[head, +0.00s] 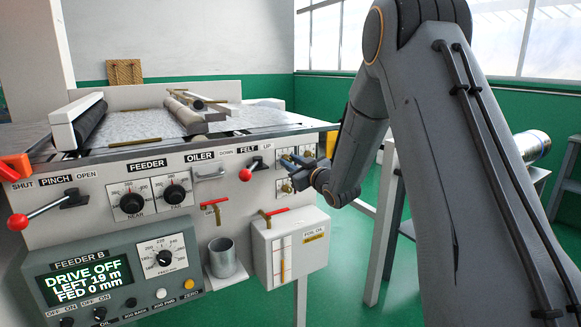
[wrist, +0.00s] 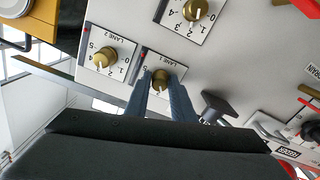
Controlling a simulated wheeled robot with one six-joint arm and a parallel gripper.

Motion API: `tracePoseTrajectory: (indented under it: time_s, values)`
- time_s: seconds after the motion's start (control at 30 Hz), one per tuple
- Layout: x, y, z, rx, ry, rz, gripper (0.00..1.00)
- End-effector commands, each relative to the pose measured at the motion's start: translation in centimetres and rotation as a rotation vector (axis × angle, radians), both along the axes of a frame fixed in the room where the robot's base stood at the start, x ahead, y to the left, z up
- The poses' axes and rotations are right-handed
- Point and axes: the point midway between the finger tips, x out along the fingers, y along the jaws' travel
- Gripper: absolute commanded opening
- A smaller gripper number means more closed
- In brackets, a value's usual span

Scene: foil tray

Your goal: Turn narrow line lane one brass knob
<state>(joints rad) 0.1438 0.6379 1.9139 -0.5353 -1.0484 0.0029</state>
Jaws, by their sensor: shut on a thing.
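The brass knob on the LANE 1 plate (wrist: 160,78) is between the two fingers of my gripper (wrist: 163,88) in the wrist view. My gripper is shut on this knob, with a finger on each side. The fingers hide part of the dial, so I cannot read its setting. In the head view my gripper (head: 316,173) is at the right end of the machine's front panel, among the small brass knobs there.
A second brass knob, on the LANE 2 plate (wrist: 105,57), is close beside, and another brass knob (wrist: 195,10) is on a nearby plate. A black lever handle (wrist: 217,106) is near the fingers. A foil oil box (head: 290,245) is below my gripper.

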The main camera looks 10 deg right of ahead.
Motion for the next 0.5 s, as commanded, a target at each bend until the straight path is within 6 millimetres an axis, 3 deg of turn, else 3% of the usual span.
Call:
tracePoseTrajectory:
  time_s: [0.5]
  values:
    - [0.08,-0.07,-0.24,-0.466,-0.152,0.0,0.0]
